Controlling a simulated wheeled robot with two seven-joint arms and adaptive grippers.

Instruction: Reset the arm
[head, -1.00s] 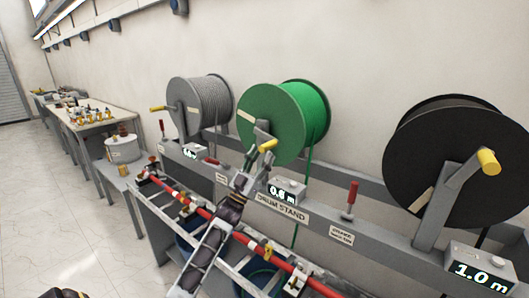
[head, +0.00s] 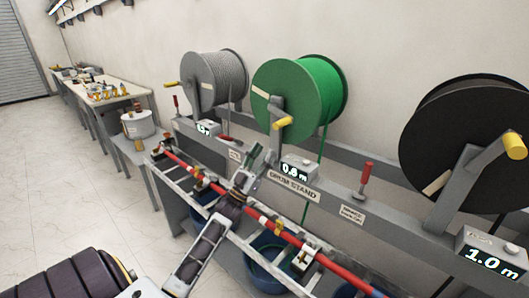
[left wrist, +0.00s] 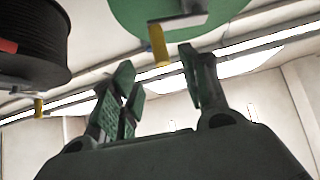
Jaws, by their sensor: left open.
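My left gripper (head: 262,163) is in front of the drum stand, just left of the 0.6 m counter and below the green drum. In the left wrist view its green-padded fingers (left wrist: 160,88) are apart with nothing between them. The green drum (head: 292,95) and its yellow crank handle (head: 284,123) are above the gripper. In the left wrist view the handle (left wrist: 158,45) shows beyond the fingertips, apart from them as far as I can tell. My left arm reaches up from the lower part of the head view. My right gripper is not in view.
The drum stand (head: 335,207) also carries a grey drum (head: 220,80) and a black drum (head: 470,135). A red bar (head: 335,268) runs along the frame, with blue buckets (head: 268,262) below. Workbenches (head: 115,93) stand at the far left. The floor (head: 75,190) at left is clear.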

